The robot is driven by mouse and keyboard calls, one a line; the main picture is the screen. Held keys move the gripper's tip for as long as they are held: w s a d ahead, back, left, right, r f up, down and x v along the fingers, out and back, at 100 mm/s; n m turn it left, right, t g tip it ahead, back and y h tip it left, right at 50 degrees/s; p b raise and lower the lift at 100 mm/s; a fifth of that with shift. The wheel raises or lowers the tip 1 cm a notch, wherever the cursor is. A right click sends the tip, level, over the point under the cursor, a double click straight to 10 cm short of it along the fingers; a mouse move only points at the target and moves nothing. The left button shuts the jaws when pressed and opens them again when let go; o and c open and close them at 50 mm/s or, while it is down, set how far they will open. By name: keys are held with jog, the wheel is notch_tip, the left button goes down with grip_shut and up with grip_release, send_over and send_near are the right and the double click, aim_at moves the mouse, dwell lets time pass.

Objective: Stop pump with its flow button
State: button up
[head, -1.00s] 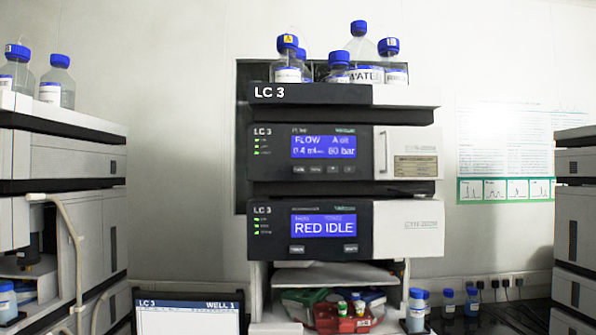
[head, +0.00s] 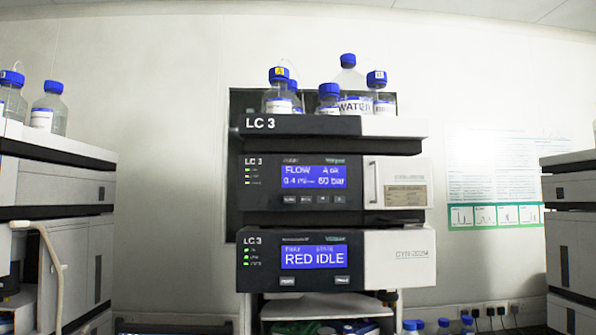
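The pump (head: 258,198) is the upper module of the LC 3 stack in the head view. Its blue display (head: 314,177) reads FLOW 0.4, "A" something and 60 bar. Small green lights show at its left. A row of small dark buttons (head: 306,199) sits under the display; the leftmost button (head: 289,199) has a label too blurred to read surely. My gripper is not in view.
Below the pump is another LC 3 module (head: 258,276) whose display reads RED IDLE, with two buttons under it. Blue-capped bottles (head: 355,106) stand on top of the stack. Other stacks stand at left (head: 60,180) and right (head: 572,240).

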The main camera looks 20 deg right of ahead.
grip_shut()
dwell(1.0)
